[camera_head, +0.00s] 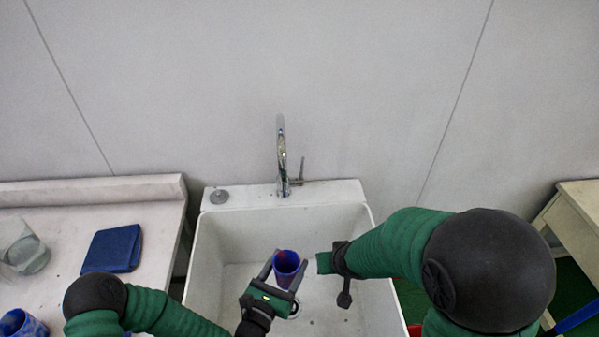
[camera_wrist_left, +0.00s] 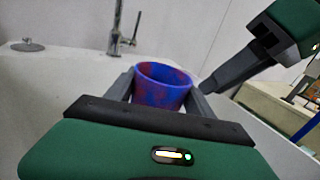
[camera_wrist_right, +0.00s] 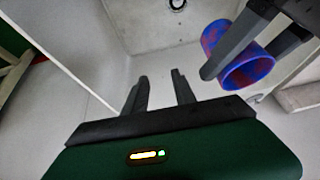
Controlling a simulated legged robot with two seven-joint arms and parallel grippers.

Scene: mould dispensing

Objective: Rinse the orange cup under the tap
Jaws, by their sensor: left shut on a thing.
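The cup (camera_head: 287,263) is blue-purple with red patches, not orange. My left gripper (camera_head: 281,275) is shut on it over the white sink (camera_head: 205,262), and the cup's open mouth shows from above. The cup is also between the fingers in the left wrist view (camera_wrist_left: 161,88) and at upper right in the right wrist view (camera_wrist_right: 247,70). The chrome tap (camera_head: 283,160) stands at the sink's back edge, behind the cup and apart from it; no water shows. My right gripper (camera_wrist_right: 160,78) is open and empty over the sink, right of the cup.
A counter (camera_head: 160,218) on the left holds a dark blue folded cloth (camera_head: 112,249), a clear container (camera_head: 27,254) and another blue-purple cup (camera_head: 20,325). A grey round knob (camera_head: 219,196) sits on the sink ledge. A table (camera_head: 580,215) stands at right. The wall is close behind the tap.

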